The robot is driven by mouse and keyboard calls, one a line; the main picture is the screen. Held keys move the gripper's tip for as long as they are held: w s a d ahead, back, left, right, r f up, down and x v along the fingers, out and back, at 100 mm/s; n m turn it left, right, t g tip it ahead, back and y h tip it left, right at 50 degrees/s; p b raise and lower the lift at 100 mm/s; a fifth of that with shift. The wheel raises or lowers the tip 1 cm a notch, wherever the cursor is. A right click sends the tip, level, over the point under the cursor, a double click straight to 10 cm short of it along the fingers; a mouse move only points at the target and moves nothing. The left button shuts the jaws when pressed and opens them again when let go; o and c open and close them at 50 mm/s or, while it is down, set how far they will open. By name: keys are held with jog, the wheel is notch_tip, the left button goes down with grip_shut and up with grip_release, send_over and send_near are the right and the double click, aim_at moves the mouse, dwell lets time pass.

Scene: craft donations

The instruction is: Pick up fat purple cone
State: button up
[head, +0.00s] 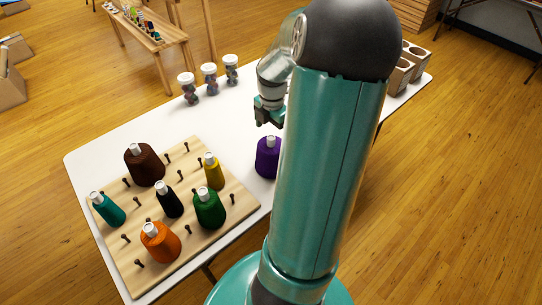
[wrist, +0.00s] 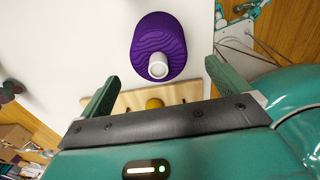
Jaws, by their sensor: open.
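The fat purple cone (head: 267,158) of yarn stands upright on the white table, right of the pegboard; my arm hides its right side in the head view. In the wrist view the purple cone (wrist: 158,42) shows whole, with its white tube end toward the camera. My gripper (head: 268,118) is above and behind the cone in the head view. In the wrist view my gripper (wrist: 160,85) has its two fingers wide apart with nothing between them. The cone lies beyond the fingertips, roughly centred between them.
A wooden pegboard (head: 188,240) holds several cones, brown, teal, black, yellow, green and orange, among bare pegs. Several white-lidded jars (head: 209,77) stand at the table's back edge. Wooden boxes with round holes (head: 401,75) stand at the right end. The white table (head: 110,150) is clear between jars and pegboard.

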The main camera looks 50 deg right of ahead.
aim_at(271, 137)
jog(key=shift+w+a+f, duration=0.1)
jog(key=shift+w+f, duration=0.05)
jog(key=shift+f, duration=2.9)
jog(key=c, duration=1.3)
jog(key=shift+c, duration=0.5)
jog(key=shift+r, duration=0.15)
jog(key=shift+c, duration=0.2)
